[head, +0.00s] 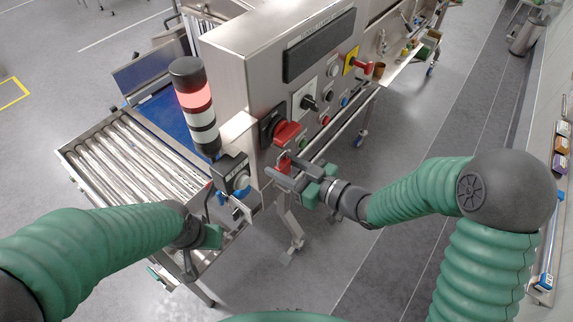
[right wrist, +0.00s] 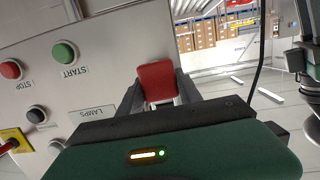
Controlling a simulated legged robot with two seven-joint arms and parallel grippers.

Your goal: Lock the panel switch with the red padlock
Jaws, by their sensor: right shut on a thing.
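The red padlock (right wrist: 155,79) is between the fingers of my right gripper (right wrist: 158,90) in the right wrist view. A bit of pale metal shows under its red body. In the head view the padlock (head: 284,162) shows as a small red patch at the tip of my right gripper (head: 280,172), just below the panel switch. The panel switch (head: 286,133) has a red handle on a dark base, on the front of the steel panel (head: 240,85). Whether the padlock touches the switch cannot be told. My left gripper (head: 212,208) is near a small grey box; its fingers are unclear.
The small grey box (head: 236,176) has a blue knob. A light tower (head: 195,105) and roller conveyor (head: 120,160) stand left of the panel. A black selector (head: 308,103) and a red handle on yellow (head: 358,63) are farther along.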

